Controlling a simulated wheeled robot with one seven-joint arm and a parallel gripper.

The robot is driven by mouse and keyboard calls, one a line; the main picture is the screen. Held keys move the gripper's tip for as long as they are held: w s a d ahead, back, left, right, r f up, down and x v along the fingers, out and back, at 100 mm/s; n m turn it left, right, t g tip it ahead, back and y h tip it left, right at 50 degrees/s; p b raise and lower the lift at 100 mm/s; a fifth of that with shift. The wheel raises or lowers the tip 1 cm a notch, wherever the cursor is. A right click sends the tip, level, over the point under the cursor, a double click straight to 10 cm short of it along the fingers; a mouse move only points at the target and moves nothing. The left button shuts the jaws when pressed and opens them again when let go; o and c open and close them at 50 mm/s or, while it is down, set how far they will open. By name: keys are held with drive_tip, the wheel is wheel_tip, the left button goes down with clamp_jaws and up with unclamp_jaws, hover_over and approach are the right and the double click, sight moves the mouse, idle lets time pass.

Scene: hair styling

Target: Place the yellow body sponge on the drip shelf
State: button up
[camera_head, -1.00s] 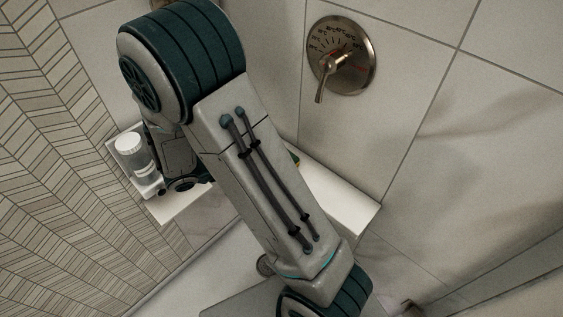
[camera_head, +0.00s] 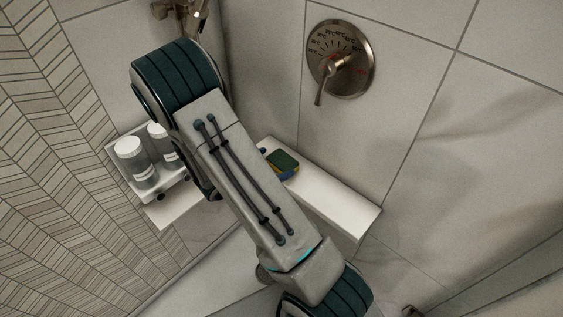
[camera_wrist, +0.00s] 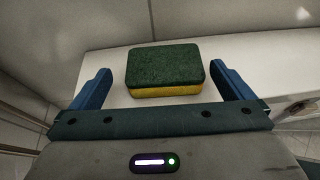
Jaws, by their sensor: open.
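The yellow body sponge (camera_wrist: 166,90), with a dark green top layer, lies flat on the white shelf (camera_wrist: 275,62). In the head view the sponge (camera_head: 285,163) shows just right of my arm, near the back of the shelf (camera_head: 335,200). In the wrist view my gripper (camera_wrist: 165,82) is open, with one blue finger on each side of the sponge. There are gaps between the fingers and the sponge, and the fingers do not grip it.
A round metal shower valve (camera_head: 340,58) is on the tiled wall above. The shelf's right part is bare.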

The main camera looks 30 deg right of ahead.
sight(282, 160)
drive_tip(key=x, duration=0.4)
drive_tip(key=shift+d+f, duration=0.1)
drive_tip(key=shift+d, duration=0.2)
drive_tip(key=shift+s+a, duration=0.15)
drive_tip(key=shift+c, duration=1.2)
drive_tip(key=c, duration=0.7)
